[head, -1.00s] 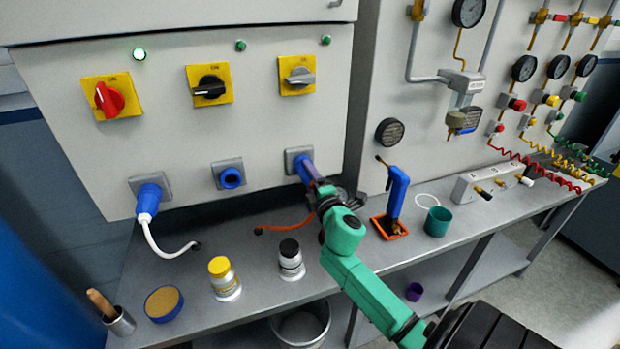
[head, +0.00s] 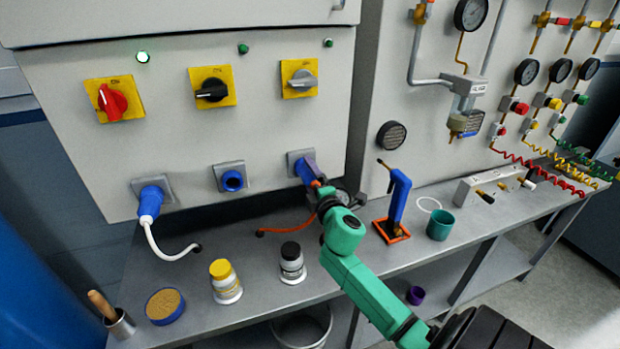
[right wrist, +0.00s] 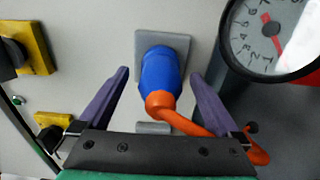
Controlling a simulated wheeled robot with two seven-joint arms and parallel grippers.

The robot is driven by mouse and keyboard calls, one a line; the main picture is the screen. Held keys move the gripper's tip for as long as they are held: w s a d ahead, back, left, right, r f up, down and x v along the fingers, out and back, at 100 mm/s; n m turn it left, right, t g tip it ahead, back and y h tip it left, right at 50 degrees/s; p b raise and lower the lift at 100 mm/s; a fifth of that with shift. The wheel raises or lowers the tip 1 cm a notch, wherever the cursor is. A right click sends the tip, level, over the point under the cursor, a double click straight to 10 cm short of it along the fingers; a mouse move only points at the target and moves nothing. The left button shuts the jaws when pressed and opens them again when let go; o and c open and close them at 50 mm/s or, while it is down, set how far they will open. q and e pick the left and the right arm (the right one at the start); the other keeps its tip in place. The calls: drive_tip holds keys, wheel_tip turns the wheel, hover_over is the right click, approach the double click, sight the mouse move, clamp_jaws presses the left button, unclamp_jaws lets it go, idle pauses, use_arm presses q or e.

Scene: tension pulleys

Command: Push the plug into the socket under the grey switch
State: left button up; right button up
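The grey switch (head: 301,78) is on a yellow plate at the right of the panel. Below it is its grey socket (head: 292,158), which also shows in the right wrist view (right wrist: 181,44). The blue plug (right wrist: 160,70) with an orange cable stands at this socket, its front end against or in it; exact depth cannot be told. My right gripper (head: 308,171) is at the plug. In the right wrist view its purple fingers (right wrist: 160,76) stand either side of the plug, with gaps on both sides. My left gripper is not in view.
A blue plug with a white cable (head: 150,206) is in the left socket; the middle socket (head: 232,180) has no plug. A dial (right wrist: 268,35) is close to my right gripper. Bottles (head: 292,263), a blue tool (head: 397,196) and a teal cup (head: 440,224) stand on the bench.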

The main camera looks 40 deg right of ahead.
drive_tip(key=shift+s+a+f, duration=0.1)
drive_tip(key=shift+s, duration=0.15)
drive_tip(key=b+v, duration=0.3)
drive_tip(key=v, duration=1.1)
